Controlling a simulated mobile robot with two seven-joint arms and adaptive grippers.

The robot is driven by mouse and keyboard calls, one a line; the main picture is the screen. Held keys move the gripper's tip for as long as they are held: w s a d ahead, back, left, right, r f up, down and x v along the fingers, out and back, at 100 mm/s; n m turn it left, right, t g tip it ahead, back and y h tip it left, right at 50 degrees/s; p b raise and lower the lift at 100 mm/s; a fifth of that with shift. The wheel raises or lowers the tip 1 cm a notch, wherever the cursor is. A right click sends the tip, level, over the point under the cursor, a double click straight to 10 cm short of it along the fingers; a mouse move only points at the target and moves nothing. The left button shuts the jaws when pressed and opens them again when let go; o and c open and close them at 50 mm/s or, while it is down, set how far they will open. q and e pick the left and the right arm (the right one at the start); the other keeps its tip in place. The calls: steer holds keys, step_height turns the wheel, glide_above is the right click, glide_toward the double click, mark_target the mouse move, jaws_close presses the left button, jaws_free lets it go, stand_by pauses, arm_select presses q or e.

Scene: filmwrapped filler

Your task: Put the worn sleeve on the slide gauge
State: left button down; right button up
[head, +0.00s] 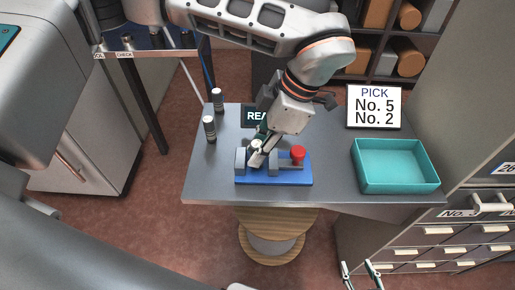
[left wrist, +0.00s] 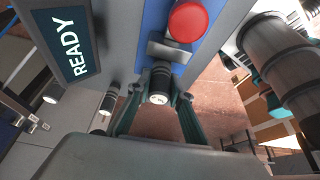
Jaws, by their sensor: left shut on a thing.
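The slide gauge (head: 300,180) has a blue base, grey blocks and a red knob, and sits at the table's front middle. It also shows in the left wrist view, with its red knob (left wrist: 188,21) at the top. My left gripper (head: 259,150) is over the gauge's left part, shut on a dark sleeve with a pale end (left wrist: 159,97). The sleeve is between the grey blocks in the head view; whether it touches the gauge I cannot tell. Its wear is too small to make out. My right gripper (head: 360,270) is open and empty at the bottom, off the table's front edge.
Two similar sleeves stand on the table (head: 335,190) at the left, one further back (head: 217,99) and one nearer (head: 209,129). A teal tray (head: 397,184) is empty at the right. A READY display (head: 251,115) and a PICK sign (head: 374,106) stand behind.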

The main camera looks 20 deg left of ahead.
arm_select(q)
steer(key=shift+f, duration=0.2)
steer(key=c, duration=1.8)
jaws_free()
steer(key=shift+d+r, duration=0.1)
steer(key=shift+r, duration=0.25)
steer(key=v, duration=1.1)
steer(key=shift+d+r, duration=0.1)
steer(key=shift+r, duration=0.15)
